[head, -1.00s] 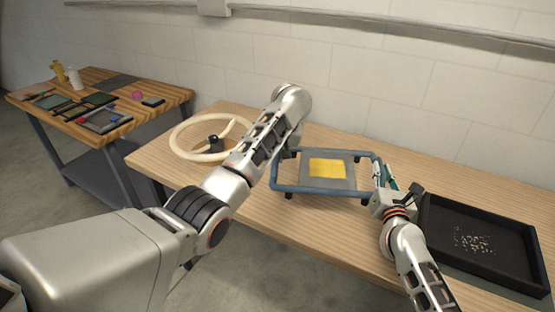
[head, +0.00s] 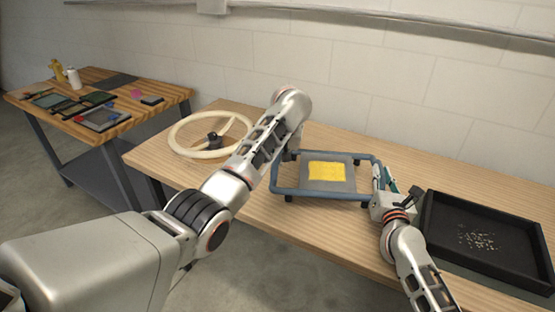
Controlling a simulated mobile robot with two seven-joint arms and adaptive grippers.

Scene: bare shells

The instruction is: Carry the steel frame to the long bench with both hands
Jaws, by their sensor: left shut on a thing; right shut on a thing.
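The steel frame (head: 318,195) is a blue-grey tubular rectangle with short dark feet. It is level over the middle of the long wooden bench (head: 240,190); I cannot tell whether its feet touch the top. A grey panel with a yellow patch (head: 326,171) shows inside it. My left gripper (head: 288,158) is at the frame's left side, shut on it, mostly hidden behind my forearm. My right gripper (head: 379,183) is shut on the frame's right side.
A pale ring with a dark hub (head: 213,140) lies on the bench to the left. A black tray (head: 482,262) with small pale bits is close to my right gripper. A smaller table (head: 165,105) with tools and bottles stands at the far left. A wall runs behind.

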